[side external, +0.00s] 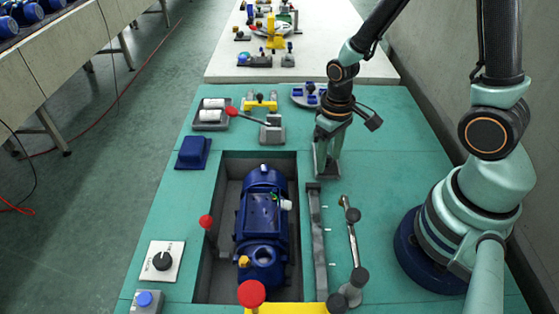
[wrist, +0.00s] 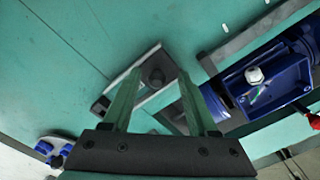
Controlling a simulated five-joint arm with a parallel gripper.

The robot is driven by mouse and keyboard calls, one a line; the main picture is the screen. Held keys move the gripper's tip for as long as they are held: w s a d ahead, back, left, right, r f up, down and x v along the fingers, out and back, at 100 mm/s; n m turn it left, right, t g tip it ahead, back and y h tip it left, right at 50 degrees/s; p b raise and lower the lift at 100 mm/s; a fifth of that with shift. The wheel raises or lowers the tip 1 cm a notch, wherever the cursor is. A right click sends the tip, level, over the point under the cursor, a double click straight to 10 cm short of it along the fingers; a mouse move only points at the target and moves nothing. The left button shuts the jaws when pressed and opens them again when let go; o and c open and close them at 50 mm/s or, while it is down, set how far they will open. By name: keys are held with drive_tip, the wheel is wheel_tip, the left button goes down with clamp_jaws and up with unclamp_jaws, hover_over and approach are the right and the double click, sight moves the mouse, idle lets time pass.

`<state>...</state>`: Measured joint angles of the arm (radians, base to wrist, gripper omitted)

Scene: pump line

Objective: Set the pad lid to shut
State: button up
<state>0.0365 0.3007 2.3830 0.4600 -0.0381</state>
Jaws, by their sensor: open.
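My gripper (wrist: 158,73) is open, with one green finger on each side of the knob in the picture. The gap in height between fingers and knob cannot be told. In the side external view my gripper (side external: 326,168) points down at the bench, right of the recess's far corner, and mostly hides the plate.
A blue pump (side external: 262,225) sits in the recess, with red-knobbed levers (side external: 251,293) near it. A dark rail (side external: 316,240) and a metal lever (side external: 352,240) stand to its right. A blue block (side external: 193,152) and dial plate (side external: 161,261) are left. Bench right of my gripper is clear.

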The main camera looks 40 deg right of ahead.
wheel_tip(320, 180, up, 12)
idle(0.6)
wheel_tip(320, 180, up, 10)
drive_tip(key=t, duration=0.6)
hover_over(329, 158)
drive_tip(key=a, duration=0.1)
drive_tip(key=shift+s+r, duration=0.1)
drive_tip(key=shift+s, duration=0.35)
idle(1.4)
